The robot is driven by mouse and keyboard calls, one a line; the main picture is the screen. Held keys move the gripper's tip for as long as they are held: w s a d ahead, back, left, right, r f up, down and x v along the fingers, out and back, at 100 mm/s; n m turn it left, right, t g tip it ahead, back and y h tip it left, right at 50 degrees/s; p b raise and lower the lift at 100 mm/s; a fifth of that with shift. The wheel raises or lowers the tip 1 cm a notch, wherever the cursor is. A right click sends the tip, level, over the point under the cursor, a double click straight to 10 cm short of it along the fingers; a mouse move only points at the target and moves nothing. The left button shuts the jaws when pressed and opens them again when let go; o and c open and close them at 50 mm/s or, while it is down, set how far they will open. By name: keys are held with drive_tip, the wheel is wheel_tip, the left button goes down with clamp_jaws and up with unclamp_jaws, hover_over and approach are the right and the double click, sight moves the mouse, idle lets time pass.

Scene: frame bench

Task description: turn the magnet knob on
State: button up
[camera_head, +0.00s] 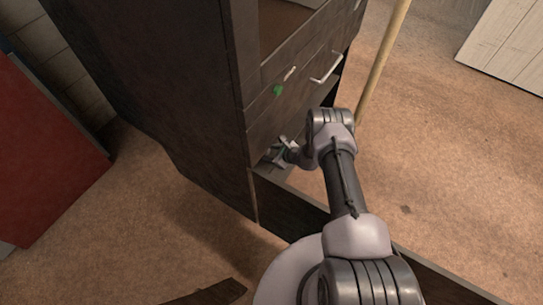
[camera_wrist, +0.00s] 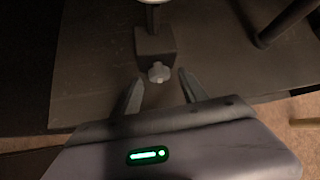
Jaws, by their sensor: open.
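The magnet knob (camera_wrist: 158,72) is a small pale grey lobed knob in the wrist view. It sits on the near face of a dark square block (camera_wrist: 155,47), with a thin stem rising from the block's top. My gripper (camera_wrist: 159,86) is open. Its two fingers stand either side of the knob, with the knob just beyond or level with the tips; I see no contact. In the head view my gripper (camera_head: 280,153) is low beside the dark cabinet's front, and the knob cannot be made out there.
A dark cabinet (camera_head: 165,75) has drawers with a pale handle (camera_head: 326,68) and a green item (camera_head: 278,90) on its front. A wooden pole (camera_head: 382,62) stands to the right. A red panel (camera_head: 42,150) is at left.

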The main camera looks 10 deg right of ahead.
drive_tip(key=shift+w, duration=0.1)
clamp_jaws()
drive_tip(key=shift+f+b, duration=0.15)
drive_tip(key=shift+b, duration=0.3)
drive_tip(key=shift+w+m+g+y+b, duration=0.1)
drive_tip(key=shift+m+g+y+b, duration=0.25)
drive_tip(key=shift+b, duration=0.45)
drive_tip(key=shift+d+g+y, duration=0.15)
drive_tip(key=shift+g+y, duration=0.2)
drive_tip(key=shift+w+m+g+y, duration=0.15)
drive_tip(key=shift+m+g+y, duration=0.6)
drive_tip(key=shift+g+y, duration=0.05)
